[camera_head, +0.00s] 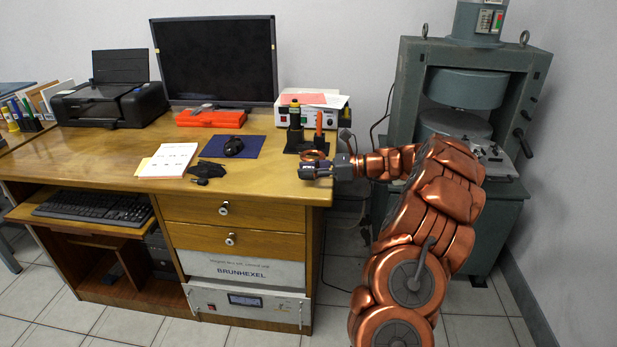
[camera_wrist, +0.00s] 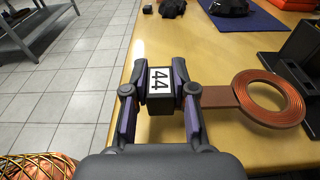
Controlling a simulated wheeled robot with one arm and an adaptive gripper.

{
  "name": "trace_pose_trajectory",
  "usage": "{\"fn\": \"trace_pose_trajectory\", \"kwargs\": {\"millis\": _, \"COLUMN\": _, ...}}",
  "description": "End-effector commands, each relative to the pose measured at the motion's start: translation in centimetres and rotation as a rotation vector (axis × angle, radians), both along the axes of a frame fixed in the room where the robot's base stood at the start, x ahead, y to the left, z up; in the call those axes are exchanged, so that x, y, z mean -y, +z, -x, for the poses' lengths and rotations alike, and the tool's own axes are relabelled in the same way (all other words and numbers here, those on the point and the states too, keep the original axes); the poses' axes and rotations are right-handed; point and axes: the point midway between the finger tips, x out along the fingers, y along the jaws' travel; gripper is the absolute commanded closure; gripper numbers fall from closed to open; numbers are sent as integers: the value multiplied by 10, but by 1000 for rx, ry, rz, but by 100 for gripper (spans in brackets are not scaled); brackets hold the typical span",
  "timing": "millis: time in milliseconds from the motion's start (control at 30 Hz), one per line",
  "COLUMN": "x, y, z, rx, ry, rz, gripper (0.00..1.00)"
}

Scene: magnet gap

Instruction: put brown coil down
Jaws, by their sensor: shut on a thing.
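The brown coil (camera_head: 313,155) is a flat copper-coloured ring. In the wrist view the coil (camera_wrist: 240,97) joins a flat strip to a small black block (camera_wrist: 160,102) marked 44. My gripper (camera_wrist: 160,78) is shut on this block, with one finger on each side. The ring extends to the right of the fingers, clear of them. In the head view my gripper (camera_head: 316,170) is at the right front corner of the wooden desk (camera_head: 262,172). I cannot tell whether the coil touches the desktop.
A black stand (camera_head: 293,150) with upright black and orange pieces is just behind the coil. A blue mat (camera_head: 247,148) with a dark mouse lies to the left, beside papers (camera_head: 168,160). A large grey-green magnet machine (camera_head: 398,85) stands right of the desk.

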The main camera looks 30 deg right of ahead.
Motion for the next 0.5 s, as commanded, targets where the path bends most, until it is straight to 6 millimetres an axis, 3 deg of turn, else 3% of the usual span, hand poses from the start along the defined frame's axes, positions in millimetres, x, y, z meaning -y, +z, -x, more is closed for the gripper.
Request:
{"fn": "trace_pose_trajectory", "kwargs": {"millis": 33, "x": 0, "y": -11, "z": 0, "rx": -3, "ry": 0, "rz": -1, "gripper": 100}}
{"fn": "trace_pose_trajectory", "kwargs": {"millis": 133, "x": 0, "y": -20, "z": 0, "rx": -1, "ry": -1, "rz": 0, "gripper": 100}}
{"fn": "trace_pose_trajectory", "kwargs": {"millis": 500, "x": 0, "y": -20, "z": 0, "rx": 1, "ry": -1, "rz": 1, "gripper": 100}}
